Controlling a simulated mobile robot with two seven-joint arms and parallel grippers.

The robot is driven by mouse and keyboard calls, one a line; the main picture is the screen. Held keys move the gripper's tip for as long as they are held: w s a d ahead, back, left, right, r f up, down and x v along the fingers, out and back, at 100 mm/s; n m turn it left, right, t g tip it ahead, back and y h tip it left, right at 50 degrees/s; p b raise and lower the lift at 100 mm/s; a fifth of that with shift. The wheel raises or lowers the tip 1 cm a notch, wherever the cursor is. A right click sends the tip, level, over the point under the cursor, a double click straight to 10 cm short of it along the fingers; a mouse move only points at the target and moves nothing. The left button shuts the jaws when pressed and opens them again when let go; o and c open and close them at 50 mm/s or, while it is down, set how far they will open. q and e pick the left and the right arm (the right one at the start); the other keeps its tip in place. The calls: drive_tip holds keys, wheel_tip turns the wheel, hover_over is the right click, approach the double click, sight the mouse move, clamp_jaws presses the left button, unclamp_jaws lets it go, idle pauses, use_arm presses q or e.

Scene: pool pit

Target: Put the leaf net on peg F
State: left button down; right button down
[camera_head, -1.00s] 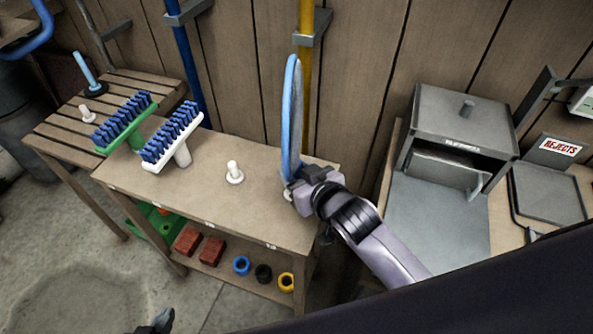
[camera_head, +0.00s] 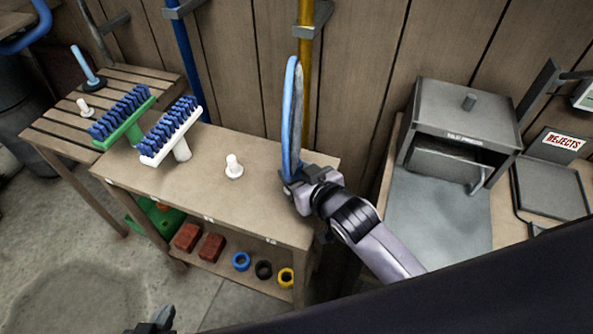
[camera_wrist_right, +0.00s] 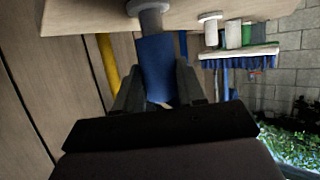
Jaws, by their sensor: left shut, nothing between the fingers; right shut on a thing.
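The leaf net (camera_head: 290,118) is a blue hoop, seen nearly edge-on and upright over the right end of the bench in the head view. My right gripper (camera_head: 302,190) is shut on its blue handle (camera_wrist_right: 155,65). In the right wrist view a pale flanged peg (camera_wrist_right: 150,18) is in line with the handle end; I cannot tell how far the handle is around it. Another white peg (camera_head: 234,166) stands bare to the left. I cannot read the peg labels. My left gripper (camera_head: 156,322) is shut and empty at the bottom edge.
A yellow pole (camera_head: 304,80) stands behind the net. A grey hooded box (camera_head: 462,115) is to the right. Red blocks (camera_head: 211,246) and rings lie on the lower shelf.

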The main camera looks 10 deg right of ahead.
drive_tip(key=shift+f, duration=0.6)
drive_tip(key=shift+f, duration=0.15)
drive_tip(key=shift+f+b, duration=0.3)
idle(0.4)
drive_tip(key=shift+c, duration=0.6)
unclamp_jaws()
drive_tip(key=shift+s, duration=0.1)
